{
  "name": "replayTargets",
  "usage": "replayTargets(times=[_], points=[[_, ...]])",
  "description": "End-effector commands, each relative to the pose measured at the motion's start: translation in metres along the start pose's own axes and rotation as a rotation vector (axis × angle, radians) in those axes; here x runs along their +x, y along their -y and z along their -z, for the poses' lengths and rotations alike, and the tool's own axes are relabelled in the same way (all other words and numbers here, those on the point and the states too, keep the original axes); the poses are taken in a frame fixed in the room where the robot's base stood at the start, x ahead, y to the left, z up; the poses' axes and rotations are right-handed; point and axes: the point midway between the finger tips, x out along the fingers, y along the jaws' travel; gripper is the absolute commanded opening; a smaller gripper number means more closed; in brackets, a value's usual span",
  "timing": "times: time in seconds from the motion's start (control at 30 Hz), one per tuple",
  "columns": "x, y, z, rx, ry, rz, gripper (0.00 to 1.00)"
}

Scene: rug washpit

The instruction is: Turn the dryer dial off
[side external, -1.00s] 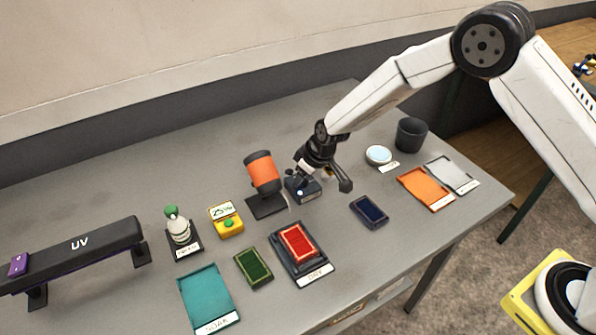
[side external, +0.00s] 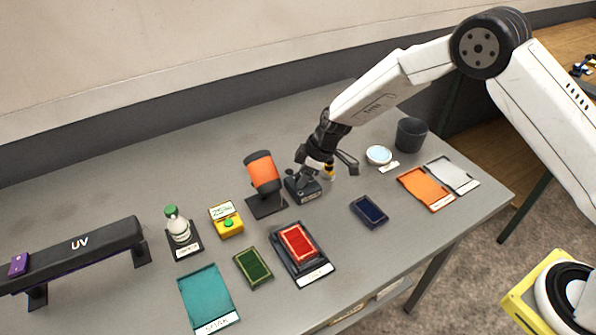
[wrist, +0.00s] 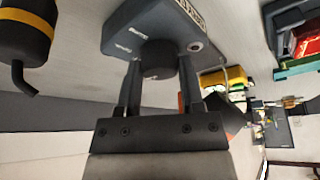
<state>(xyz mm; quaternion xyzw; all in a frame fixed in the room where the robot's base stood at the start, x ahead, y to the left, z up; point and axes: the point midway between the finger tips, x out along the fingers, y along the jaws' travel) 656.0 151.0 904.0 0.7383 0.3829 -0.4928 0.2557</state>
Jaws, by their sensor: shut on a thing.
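The dryer's control box (side external: 309,193) is a small dark box with a label on its front edge, beside the orange dryer (side external: 263,172) on its black stand. In the wrist view the box (wrist: 125,30) fills the top, with small white print and a small round indicator (wrist: 195,46). The dark round dial (wrist: 158,57) stands out from the box. My gripper (wrist: 158,72) has one finger on each side of the dial and is shut on it. In the side view my gripper (side external: 304,176) hides the dial. The print is too blurred to read the dial's setting.
A red rug piece (side external: 298,243) lies on the black DRY tray (side external: 317,272) in front. A dark blue piece (side external: 369,211) lies to the right. A yellow timer (side external: 228,221) and a bottle (side external: 178,226) stand left. The table behind the dryer is clear.

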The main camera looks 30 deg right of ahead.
Motion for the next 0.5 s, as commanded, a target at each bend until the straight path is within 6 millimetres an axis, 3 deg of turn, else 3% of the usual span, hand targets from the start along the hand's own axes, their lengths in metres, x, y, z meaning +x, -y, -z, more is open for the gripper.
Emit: replayTargets(times=[0.5], points=[[0.0008, 0.0001, -0.0014, -0.211, 0.003, 0.092, 0.0]])
